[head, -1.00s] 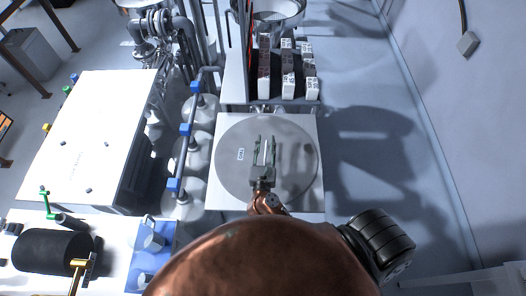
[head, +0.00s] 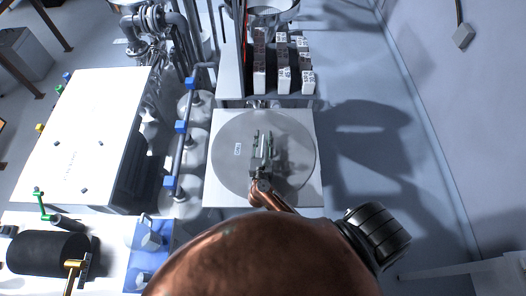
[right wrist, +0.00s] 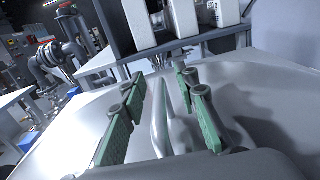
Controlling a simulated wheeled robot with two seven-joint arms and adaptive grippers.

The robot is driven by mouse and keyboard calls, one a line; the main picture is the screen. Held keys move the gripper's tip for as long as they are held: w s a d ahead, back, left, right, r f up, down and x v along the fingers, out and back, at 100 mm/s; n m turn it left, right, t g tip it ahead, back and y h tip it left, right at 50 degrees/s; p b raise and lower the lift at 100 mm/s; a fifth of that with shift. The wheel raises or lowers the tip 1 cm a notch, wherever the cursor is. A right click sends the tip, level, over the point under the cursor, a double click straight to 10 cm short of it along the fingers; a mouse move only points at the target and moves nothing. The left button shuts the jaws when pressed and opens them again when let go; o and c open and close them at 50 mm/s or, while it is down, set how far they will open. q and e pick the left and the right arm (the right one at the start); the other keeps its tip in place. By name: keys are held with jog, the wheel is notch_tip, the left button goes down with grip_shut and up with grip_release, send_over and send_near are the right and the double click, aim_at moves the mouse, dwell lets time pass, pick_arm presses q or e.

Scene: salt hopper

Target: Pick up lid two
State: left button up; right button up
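A round grey lid (head: 232,178) lies flat on a square white top in the middle of the head view. It has a small white label whose text is too small to read. My right gripper (head: 263,138) is over the middle of the lid, pointing away from me. In the right wrist view the gripper (right wrist: 162,100) has its green-padded fingers apart. A thin grey upright handle (right wrist: 160,118) stands between them, with a visible gap to the pads on both sides. My left gripper is not in view.
Behind the lid, a shelf holds several labelled white boxes (head: 283,62). Pipes with blue clamps and round tanks (head: 190,147) stand left of it. A white table (head: 90,125) is farther left. The floor to the right is clear up to the wall.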

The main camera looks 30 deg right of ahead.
jog(key=shift+x, duration=0.95)
grip_shut()
jog(key=shift+r, duration=0.1)
dwell(0.4)
